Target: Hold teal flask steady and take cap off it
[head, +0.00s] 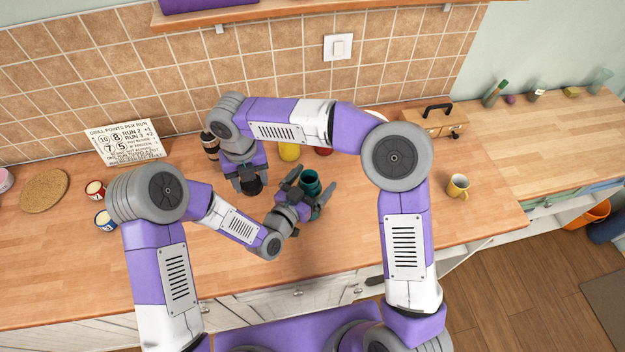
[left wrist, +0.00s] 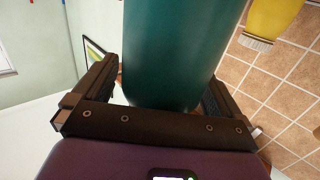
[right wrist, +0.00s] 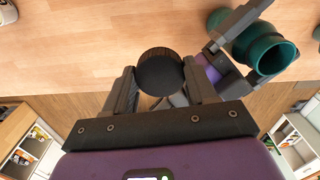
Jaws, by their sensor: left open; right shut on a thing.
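The teal flask (head: 311,181) stands on the wooden counter with its mouth open and uncapped. Its green body fills the middle of the left wrist view (left wrist: 170,50). My left gripper (head: 308,189) is open, with a finger on either side of the flask body; whether either finger touches it I cannot tell. My right gripper (head: 252,184) is shut on the round black cap (right wrist: 160,73), to the left of the flask in the head view and apart from it. The flask's open mouth also shows in the right wrist view (right wrist: 271,55).
A yellow object (head: 289,151) stands behind the flask, partly hidden by my right arm. A yellow mug (head: 458,187) and a wooden toolbox (head: 433,122) are to the right. Two small cans (head: 95,190) and a cork mat (head: 44,191) are at left. The counter in front is clear.

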